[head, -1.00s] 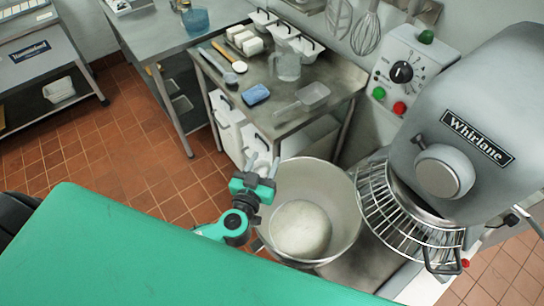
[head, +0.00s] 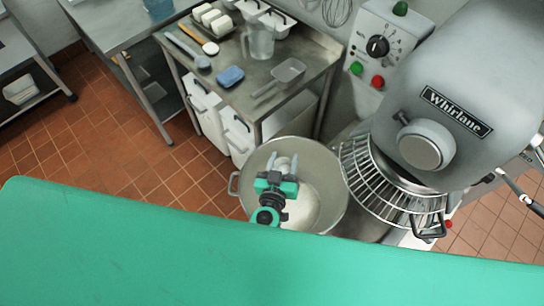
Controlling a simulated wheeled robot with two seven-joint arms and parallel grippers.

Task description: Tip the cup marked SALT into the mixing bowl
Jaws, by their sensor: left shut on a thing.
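The large steel mixing bowl (head: 334,205) stands at the mixer, in the lower middle of the head view, with white contents (head: 303,212) in it. My left gripper (head: 283,164) is over the left part of the bowl's opening, seen from behind and above. It is shut on a small pale thing, mostly hidden between its fingers. I cannot tell from this view whether that is the cup, and no SALT mark is readable. My right gripper is not in view.
The mixer head (head: 450,100) and its wire guard (head: 385,190) stand right of the bowl. A steel table (head: 300,50) behind holds a clear jug (head: 260,40), a scoop (head: 288,72) and a blue sponge (head: 230,76). Red floor tiles lie open at left.

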